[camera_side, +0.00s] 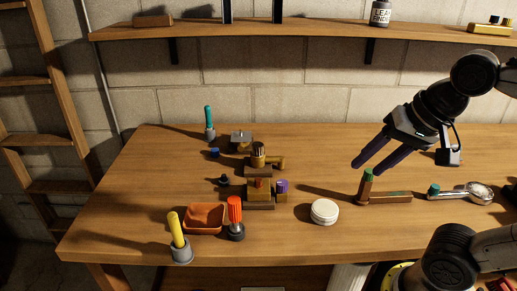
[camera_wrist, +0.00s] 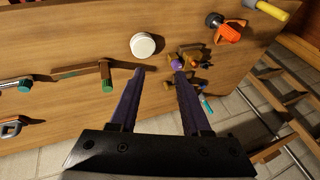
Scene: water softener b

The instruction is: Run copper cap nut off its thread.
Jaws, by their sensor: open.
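My gripper (camera_side: 362,167) is open and empty, above the right half of the bench in the side view. Its two dark purple fingers (camera_wrist: 159,75) point toward the bench in the wrist view. A small orange-copper piece (camera_side: 259,183), which may be the copper cap nut, sits on a brass-coloured block (camera_side: 261,198) left of my gripper. A purple knob (camera_side: 281,186) is on the block's right side; it also shows near my right fingertip in the wrist view (camera_wrist: 177,64). A brass fitting (camera_side: 258,153) with a striped top stands behind. The thread cannot be made out.
A green-ended hammer-like tool (camera_side: 390,197) lies below my gripper. A white round lid (camera_side: 324,211) lies between it and the block. An orange tray (camera_side: 204,217), an orange-handled tool (camera_side: 235,210) and a yellow-handled tool (camera_side: 177,232) stand front left. A metal clamp (camera_side: 478,192) lies right.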

